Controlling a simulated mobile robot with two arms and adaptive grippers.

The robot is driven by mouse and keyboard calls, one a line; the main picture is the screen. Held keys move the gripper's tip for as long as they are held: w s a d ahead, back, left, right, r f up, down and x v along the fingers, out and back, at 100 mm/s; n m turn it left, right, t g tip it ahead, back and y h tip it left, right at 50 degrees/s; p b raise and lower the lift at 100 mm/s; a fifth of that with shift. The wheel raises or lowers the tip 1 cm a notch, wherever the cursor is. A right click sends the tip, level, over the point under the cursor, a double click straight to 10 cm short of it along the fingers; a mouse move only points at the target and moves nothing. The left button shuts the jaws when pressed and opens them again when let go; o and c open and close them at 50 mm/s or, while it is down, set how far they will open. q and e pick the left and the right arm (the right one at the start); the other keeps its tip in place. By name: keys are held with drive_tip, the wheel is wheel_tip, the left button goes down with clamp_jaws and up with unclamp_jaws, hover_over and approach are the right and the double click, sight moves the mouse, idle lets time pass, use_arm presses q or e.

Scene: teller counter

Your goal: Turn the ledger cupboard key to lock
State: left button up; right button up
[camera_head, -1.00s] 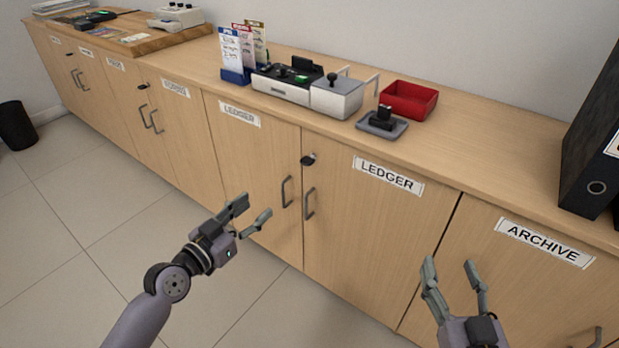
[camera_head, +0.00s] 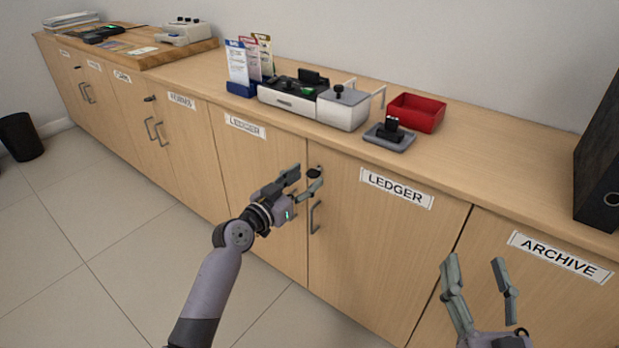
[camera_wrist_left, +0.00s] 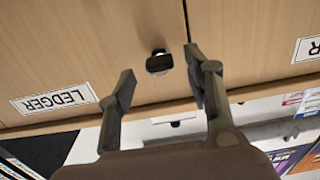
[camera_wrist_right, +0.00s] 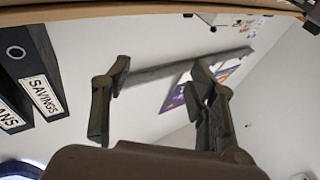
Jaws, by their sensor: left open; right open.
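The ledger cupboard key (camera_head: 314,173) is a small black key near the top of the ledger door (camera_head: 380,245), close to the seam between the two doors. My left gripper (camera_head: 304,182) is open and close to the key in the head view. In the left wrist view the key (camera_wrist_left: 159,62) lies between the two spread fingers (camera_wrist_left: 160,88), a little beyond their tips, with no visible contact. My right gripper (camera_head: 478,275) is open and empty in front of the archive door (camera_head: 545,290).
The counter above holds a card rack (camera_head: 240,89), a grey machine (camera_head: 342,108), a black stamp on a pad (camera_head: 390,136), a red tray (camera_head: 417,112) and a black binder (camera_head: 600,165). A door handle (camera_head: 314,217) hangs below the key.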

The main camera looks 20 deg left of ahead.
sight(314, 173)
use_arm(q)
drive_tip(key=shift+x, duration=1.15)
use_arm(e)
drive_tip(key=shift+s+r+t+y, duration=0.15)
drive_tip(key=shift+r+t, duration=0.1)
drive_tip(key=shift+r, duration=0.2)
drive_tip(key=shift+s+r+t+y, duration=0.15)
drive_tip(key=shift+r+t, duration=0.1)
drive_tip(key=shift+r, duration=0.2)
use_arm(q)
drive_tip(key=shift+c, duration=0.4)
clamp_jaws()
